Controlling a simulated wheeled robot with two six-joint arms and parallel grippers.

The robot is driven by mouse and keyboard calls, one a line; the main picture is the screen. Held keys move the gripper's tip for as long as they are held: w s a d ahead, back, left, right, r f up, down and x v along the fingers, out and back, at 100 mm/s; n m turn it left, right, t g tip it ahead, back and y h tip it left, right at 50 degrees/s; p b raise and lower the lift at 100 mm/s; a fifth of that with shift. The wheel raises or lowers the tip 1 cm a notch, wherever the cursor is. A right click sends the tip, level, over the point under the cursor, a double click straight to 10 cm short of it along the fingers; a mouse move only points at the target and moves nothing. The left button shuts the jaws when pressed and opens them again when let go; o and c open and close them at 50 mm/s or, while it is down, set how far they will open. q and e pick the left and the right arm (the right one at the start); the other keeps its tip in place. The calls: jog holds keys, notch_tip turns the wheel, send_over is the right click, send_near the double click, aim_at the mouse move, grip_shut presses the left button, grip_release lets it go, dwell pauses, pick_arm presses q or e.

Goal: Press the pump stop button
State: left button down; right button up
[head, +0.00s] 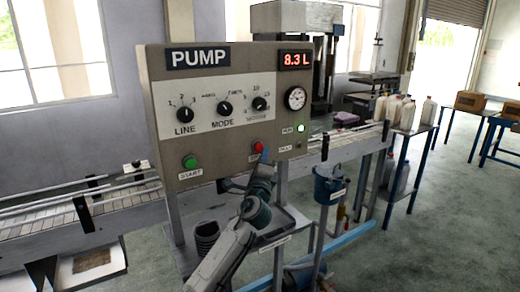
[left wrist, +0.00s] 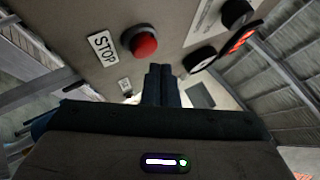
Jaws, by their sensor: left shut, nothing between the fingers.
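The pump panel (head: 222,140) is a grey box with a red display reading 8.3 L. The red stop button (head: 258,147) is on its lower right part, and the green start button (head: 190,161) is at its lower left. My left gripper (head: 264,160) is shut and empty, close to the stop button and partly covering its label. In the left wrist view, the red stop button (left wrist: 142,44) sits beside its STOP label (left wrist: 103,48), and the shut fingers (left wrist: 160,72) point near it. I cannot tell whether they touch. My right gripper is not in view.
A blue bucket (head: 328,186) hangs to the right, and white bottles (head: 406,113) stand on a table behind.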

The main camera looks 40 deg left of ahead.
pick_arm(q)
jog(key=shift+w+a, duration=0.2)
jog(key=shift+a, duration=0.2)
jog(key=shift+w+a+b, duration=0.2)
jog(key=shift+a+b, duration=0.15)
jog(key=shift+a, duration=0.15)
dwell(0.8)
jog(key=shift+d, duration=0.1)
jog(key=shift+s+d, duration=0.4)
jog(key=shift+d, duration=0.4)
jog(key=d, duration=0.1)
jog(key=s+d+p, duration=0.1)
jog(key=d, duration=0.1)
jog(key=s+d, duration=0.1)
jog(key=shift+d+p, duration=0.3)
